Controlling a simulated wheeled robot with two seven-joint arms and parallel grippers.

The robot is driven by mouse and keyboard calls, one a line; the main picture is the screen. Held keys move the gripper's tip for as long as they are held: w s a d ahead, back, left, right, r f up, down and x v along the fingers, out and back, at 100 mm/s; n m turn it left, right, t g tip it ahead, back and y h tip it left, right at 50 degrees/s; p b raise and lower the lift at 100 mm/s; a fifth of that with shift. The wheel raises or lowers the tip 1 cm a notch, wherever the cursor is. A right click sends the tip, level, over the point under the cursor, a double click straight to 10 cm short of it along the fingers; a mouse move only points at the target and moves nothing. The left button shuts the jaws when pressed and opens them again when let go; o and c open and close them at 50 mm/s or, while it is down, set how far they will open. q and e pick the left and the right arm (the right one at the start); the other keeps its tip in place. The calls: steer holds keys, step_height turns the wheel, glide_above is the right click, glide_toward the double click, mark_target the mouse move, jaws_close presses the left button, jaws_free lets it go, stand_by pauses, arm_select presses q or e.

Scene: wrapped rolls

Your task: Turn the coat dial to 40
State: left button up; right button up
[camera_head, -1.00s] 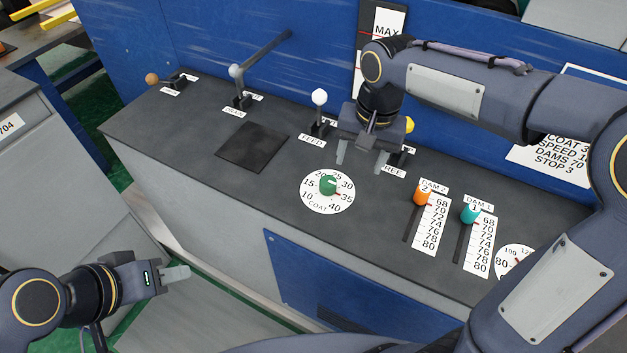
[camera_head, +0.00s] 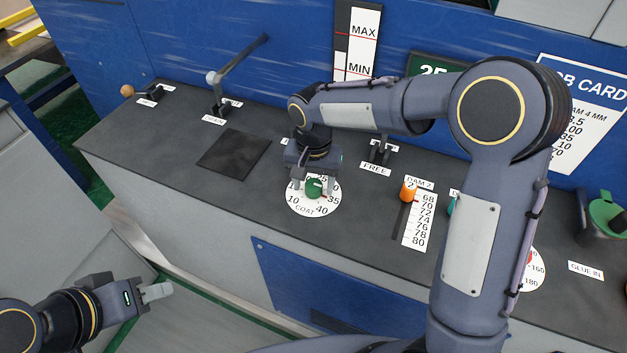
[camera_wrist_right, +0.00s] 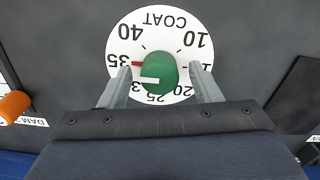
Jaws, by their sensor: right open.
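The coat dial is a green knob (camera_head: 314,187) on a round white plate (camera_head: 312,208) on the dark console top. A red tick sits by 35; 40 is clear of the fingers. My right gripper (camera_head: 312,184) is over the dial, open, its fingers on either side of the knob with gaps visible in the wrist view (camera_wrist_right: 166,88). My left gripper (camera_head: 157,291) is low at the left, away from the console; its jaw gap is unclear.
The orange DAM 2 slider (camera_head: 408,190) stands to the right of the dial. A dark square pad (camera_head: 233,153) and levers (camera_head: 218,95) lie left and behind. A green-topped part (camera_head: 606,214) is at far right. My right arm hides some of the console.

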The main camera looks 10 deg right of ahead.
steer(key=c, duration=1)
steer(key=shift+m, duration=0.4)
steer(key=m+b, duration=0.1)
steer(key=m, duration=0.2)
steer(key=shift+m, duration=2.5)
steer(key=o, duration=1)
